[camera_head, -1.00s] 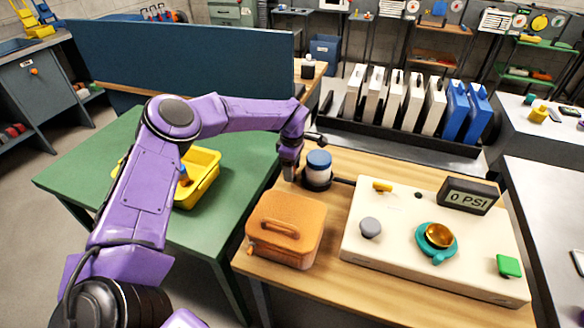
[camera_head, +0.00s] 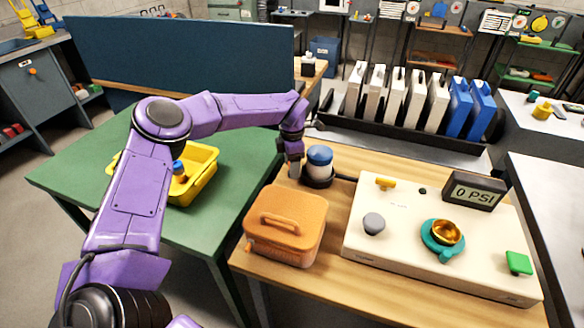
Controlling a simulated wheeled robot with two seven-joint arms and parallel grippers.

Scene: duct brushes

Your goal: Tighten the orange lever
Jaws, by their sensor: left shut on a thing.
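My left gripper (camera_head: 295,172) points down at the left side of a jar with a blue lid (camera_head: 319,156), which stands in a dark round holder (camera_head: 318,179). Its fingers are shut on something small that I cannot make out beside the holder. No lever that is clearly orange can be made out there. A yellow-orange lever-like handle (camera_head: 385,182) sits on the back left of a cream panel (camera_head: 400,262), apart from the gripper. My right gripper is not in view.
An orange case (camera_head: 284,236) stands on the wooden table close in front of the gripper. The panel also has a grey knob (camera_head: 374,223), a teal ring with a gold cup (camera_head: 446,233) and a green button (camera_head: 519,263). A yellow tray (camera_head: 200,184) lies on the green table (camera_head: 235,193).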

